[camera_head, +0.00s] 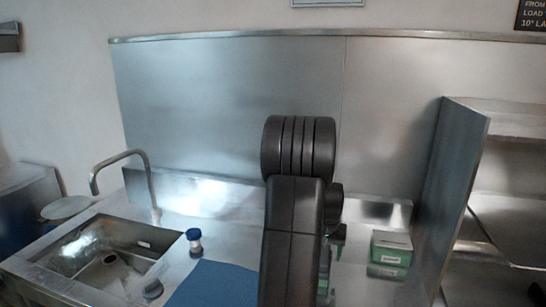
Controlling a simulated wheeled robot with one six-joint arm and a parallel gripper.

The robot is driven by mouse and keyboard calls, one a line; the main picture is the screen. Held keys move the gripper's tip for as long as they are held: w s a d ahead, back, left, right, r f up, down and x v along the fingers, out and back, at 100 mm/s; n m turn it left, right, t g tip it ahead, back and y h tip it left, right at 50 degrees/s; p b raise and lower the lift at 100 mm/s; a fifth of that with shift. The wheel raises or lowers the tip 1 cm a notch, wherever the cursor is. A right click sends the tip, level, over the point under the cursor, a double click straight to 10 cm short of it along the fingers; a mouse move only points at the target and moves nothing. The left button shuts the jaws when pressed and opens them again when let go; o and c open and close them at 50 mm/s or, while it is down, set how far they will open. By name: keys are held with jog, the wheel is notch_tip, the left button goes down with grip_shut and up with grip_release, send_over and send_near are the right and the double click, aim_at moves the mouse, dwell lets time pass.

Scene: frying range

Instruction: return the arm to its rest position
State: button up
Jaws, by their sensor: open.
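My black arm (293,220) rises from the bottom edge at the middle of the head view. Its upright link ends in a thick ribbed joint (298,147) in front of the steel back panel. A smaller dark joint (334,203) sticks out on its right side. My gripper cannot be made out; the arm's own links hide that area.
A dark-and-green thing (339,234) is partly hidden beside my arm. Steel shelving (460,190) stands right.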

notch_tip(320, 180, down, 3)
jog(key=shift+w+f, duration=0.1)
jog(key=shift+f, duration=0.1)
jog(key=shift+w+d+r, duration=0.1)
jog(key=shift+w+r, duration=0.05)
jog(key=shift+r, duration=1.5)
